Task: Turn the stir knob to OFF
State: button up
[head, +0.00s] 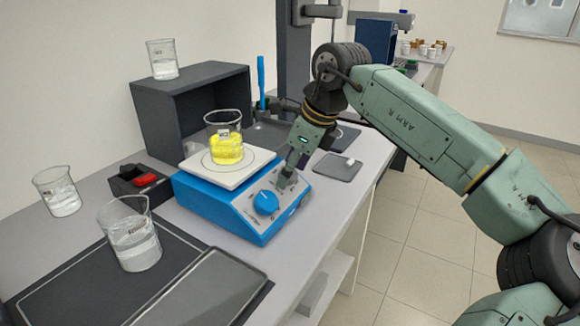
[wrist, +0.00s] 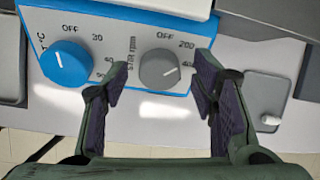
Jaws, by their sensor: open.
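The stir knob (wrist: 159,69) is grey and round, on the sloped front panel of the blue hotplate stirrer (head: 225,212). Its white pointer line points right, well away from OFF at the top and close to the partly hidden label below 200. My gripper (wrist: 158,80) is open, with one finger at each side of the stir knob in the wrist view. I cannot tell whether the fingers touch it. In the head view my gripper (head: 288,174) is over the panel's right part and mostly hides the stir knob. The blue temperature knob (wrist: 66,64) is left of it.
A beaker of yellow liquid (head: 227,147) stands on the white plate (head: 197,174). Beakers (head: 131,243) (head: 58,196) stand to the left.

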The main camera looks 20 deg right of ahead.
jog(key=shift+w+a+f, duration=0.15)
jog(key=shift+f, duration=0.2)
jog(key=shift+c, duration=0.3)
jog(key=c, duration=1.1)
